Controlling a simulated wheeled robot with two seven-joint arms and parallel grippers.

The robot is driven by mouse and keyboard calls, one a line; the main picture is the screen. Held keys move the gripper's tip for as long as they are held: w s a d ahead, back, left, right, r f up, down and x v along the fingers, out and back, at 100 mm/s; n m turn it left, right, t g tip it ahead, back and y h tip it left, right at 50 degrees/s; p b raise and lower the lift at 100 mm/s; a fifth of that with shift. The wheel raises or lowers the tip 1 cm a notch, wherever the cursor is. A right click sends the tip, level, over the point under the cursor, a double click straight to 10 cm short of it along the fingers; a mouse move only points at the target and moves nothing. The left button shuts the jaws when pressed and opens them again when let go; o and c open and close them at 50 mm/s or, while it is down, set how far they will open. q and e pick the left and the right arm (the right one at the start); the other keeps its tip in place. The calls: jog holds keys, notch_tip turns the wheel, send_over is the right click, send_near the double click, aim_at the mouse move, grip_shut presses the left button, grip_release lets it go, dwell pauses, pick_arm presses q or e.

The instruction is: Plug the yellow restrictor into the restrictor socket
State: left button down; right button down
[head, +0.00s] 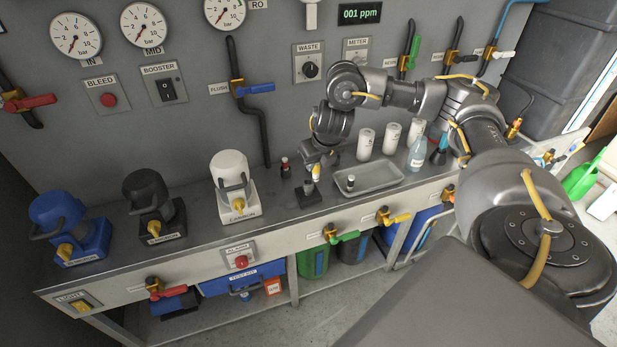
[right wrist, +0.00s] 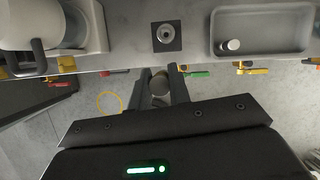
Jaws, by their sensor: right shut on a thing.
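My right gripper (head: 314,172) is above the bench top, near the black square block with a round socket (head: 308,195). The socket block also shows in the right wrist view (right wrist: 167,36), beyond the fingertips, its round hole facing the camera. My right gripper (right wrist: 163,88) is shut on a small cylinder (right wrist: 159,82), seen end-on and dull in the right wrist view. A yellow part, likely the restrictor (head: 316,170), shows between the fingers in the head view. The held piece looks raised above the block and apart from it. My left gripper is not in view.
A grey tray (head: 385,188) with a small white-topped piece (head: 350,183) stands right of the socket block. A white housing (head: 231,180) stands left of it. A small red-topped piece (head: 285,167) stands behind it. White canisters (head: 366,144) stand behind the tray.

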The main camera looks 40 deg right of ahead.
jog(key=w+f+b, duration=0.1)
jog(key=f, duration=0.1)
jog(key=w+d+f+b, duration=0.1)
jog(key=w+f, duration=0.1)
jog(key=w+d+f+b, duration=0.1)
jog(key=w+f, duration=0.1)
jog(key=shift+w+d, duration=0.2)
jog(key=shift+w, duration=0.05)
jog(key=b+x, duration=0.1)
jog(key=x, duration=0.2)
jog(key=shift+f, duration=0.25)
jog(key=shift+w+d+f, duration=0.1)
jog(key=shift+d+f, duration=0.05)
jog(key=shift+f, duration=0.3)
jog(key=c, duration=1.3)
grip_release()
jog(key=shift+r, duration=0.1)
